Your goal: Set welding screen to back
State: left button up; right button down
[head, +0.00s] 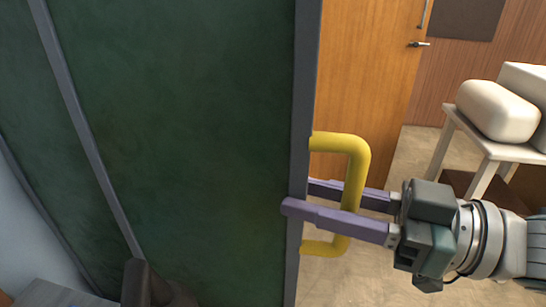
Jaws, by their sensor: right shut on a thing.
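The welding screen (190,130) has dark green panels in a grey frame and fills the left and middle of the head view. A yellow handle (357,165) sticks out from its right edge post. The fingertips reach to the edge post. The screen's lower end and foot are out of view. My left gripper does not show.
An orange wooden door (365,85) stands behind the screen's right edge. A small table (490,148) with pale rounded bundles (497,110) stands at the right. Tan floor (408,160) shows clear between the screen and table.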

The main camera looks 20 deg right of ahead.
aim_at(166, 178)
jog(key=x, duration=0.5)
jog(key=s+a+b+x, duration=0.1)
jog(key=x, duration=0.5)
jog(key=b+x, duration=0.1)
jog(key=x, duration=0.5)
jog(key=shift+s+a, duration=0.25)
jog(key=shift+s, duration=0.1)
jog(key=c, duration=1)
grip_release()
jog(key=shift+o, duration=1.2)
jog(key=shift+s, duration=0.15)
jog(key=v, duration=0.9)
jog(key=shift+s+d, duration=0.25)
jog(key=shift+s, duration=0.05)
